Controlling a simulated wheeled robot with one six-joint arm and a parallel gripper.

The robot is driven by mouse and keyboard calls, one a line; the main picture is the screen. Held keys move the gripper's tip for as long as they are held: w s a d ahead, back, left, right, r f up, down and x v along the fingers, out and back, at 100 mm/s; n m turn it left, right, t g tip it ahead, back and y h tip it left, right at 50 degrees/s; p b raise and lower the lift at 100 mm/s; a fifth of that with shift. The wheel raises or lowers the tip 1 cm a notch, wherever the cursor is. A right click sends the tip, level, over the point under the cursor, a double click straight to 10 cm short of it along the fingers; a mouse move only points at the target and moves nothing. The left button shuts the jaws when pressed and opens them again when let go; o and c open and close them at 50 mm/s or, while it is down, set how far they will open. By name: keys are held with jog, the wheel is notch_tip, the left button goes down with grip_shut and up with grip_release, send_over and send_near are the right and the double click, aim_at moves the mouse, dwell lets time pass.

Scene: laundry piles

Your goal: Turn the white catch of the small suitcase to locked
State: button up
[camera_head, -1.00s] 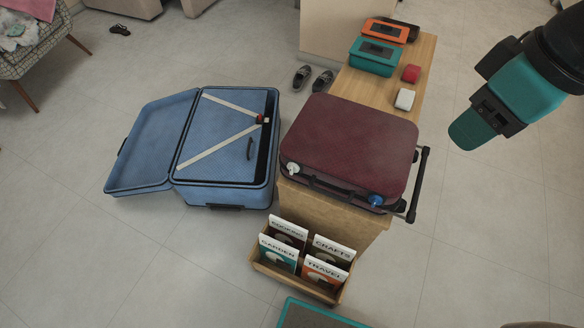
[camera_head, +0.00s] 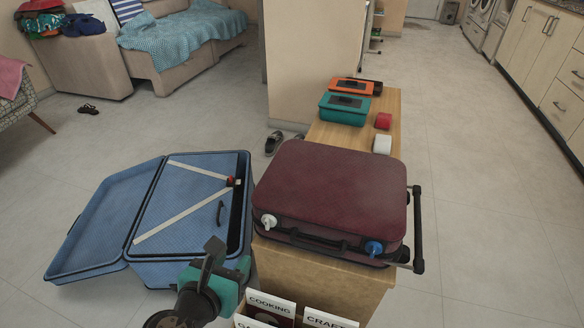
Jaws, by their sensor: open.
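The small maroon suitcase (camera_head: 335,190) lies closed on the wooden bench, its handle side toward me. Its white catch (camera_head: 268,221) is at the left end of the front edge. A blue catch (camera_head: 373,248) is at the right end, with the black handle (camera_head: 318,240) between them. My gripper (camera_head: 222,256) is open and empty, low and to the left of the white catch, apart from it, in front of the blue suitcase's near edge. I cannot tell the catch's exact angle at this size.
A large blue suitcase (camera_head: 185,215) lies open on the floor at left. A rack of books (camera_head: 270,306) stands in front of the bench (camera_head: 320,275). Teal (camera_head: 344,109) and orange (camera_head: 350,86) boxes and red and white small items sit behind the maroon suitcase. Floor at right is clear.

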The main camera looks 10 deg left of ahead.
aim_at(268, 218)
jog(key=b+x, duration=0.4)
jog(key=x, duration=0.3)
jog(key=b+x, duration=0.3)
jog(key=x, duration=0.5)
jog(key=shift+w+d+f+b, duration=0.1)
jog(key=shift+w+f+b, duration=0.05)
jog(key=shift+f+b, duration=0.2)
jog(key=shift+w, duration=0.6)
jog(key=c, duration=0.6)
